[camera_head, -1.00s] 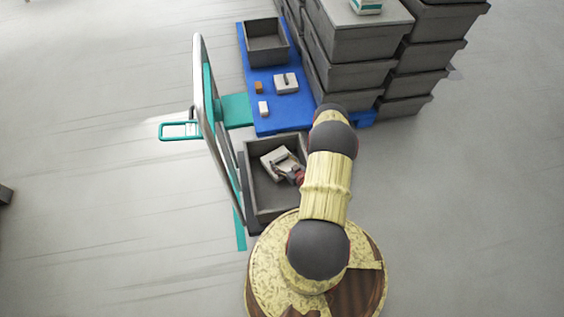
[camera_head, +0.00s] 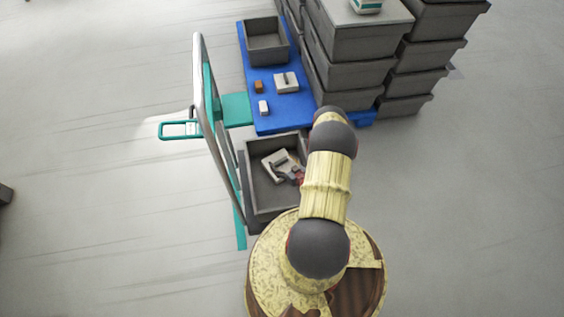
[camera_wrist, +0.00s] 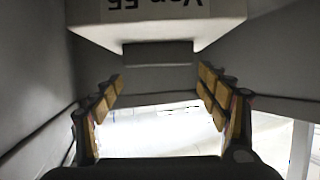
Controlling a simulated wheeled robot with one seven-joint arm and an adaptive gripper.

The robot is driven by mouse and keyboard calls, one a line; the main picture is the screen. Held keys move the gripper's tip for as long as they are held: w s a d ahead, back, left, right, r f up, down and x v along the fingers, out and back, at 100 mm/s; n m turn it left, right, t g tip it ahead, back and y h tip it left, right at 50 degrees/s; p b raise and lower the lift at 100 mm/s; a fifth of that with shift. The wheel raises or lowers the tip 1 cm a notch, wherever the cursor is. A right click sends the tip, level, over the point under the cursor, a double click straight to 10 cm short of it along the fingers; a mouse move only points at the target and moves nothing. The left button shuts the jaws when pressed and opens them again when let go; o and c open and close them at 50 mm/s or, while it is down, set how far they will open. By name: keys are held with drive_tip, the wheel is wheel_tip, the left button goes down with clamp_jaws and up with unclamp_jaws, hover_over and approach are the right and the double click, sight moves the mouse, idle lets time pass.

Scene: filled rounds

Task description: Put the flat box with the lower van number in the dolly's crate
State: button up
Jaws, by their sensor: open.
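A white flat box (camera_head: 274,166) with a dark grip strip lies in the dolly's grey crate (camera_head: 256,206), partly hidden by my gripper (camera_head: 295,173). In the wrist view this box (camera_wrist: 160,30) is at the top, with an upside-down label that seems to read "Van 55". Its dark grip (camera_wrist: 158,54) shows just beyond my open fingers (camera_wrist: 160,80). My gripper is inside the crate and holds nothing. A second white flat box (camera_head: 280,88) with a dark strip sits on the blue platform (camera_head: 290,118); its number is too small to read.
A small brown box (camera_head: 258,87) and a small white box (camera_head: 264,107) are on the platform. An empty-looking grey crate (camera_head: 249,56) stands at its far end. Stacked grey crates (camera_head: 350,73) rise on the right. The dolly's upright handle frame (camera_head: 201,85) borders the left.

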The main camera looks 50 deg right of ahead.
drive_tip(key=shift+r, duration=0.3)
drive_tip(key=p+v, duration=0.3)
drive_tip(key=v, duration=0.4)
drive_tip(key=shift+s+r, duration=0.25)
drive_tip(key=shift+r, duration=0.15)
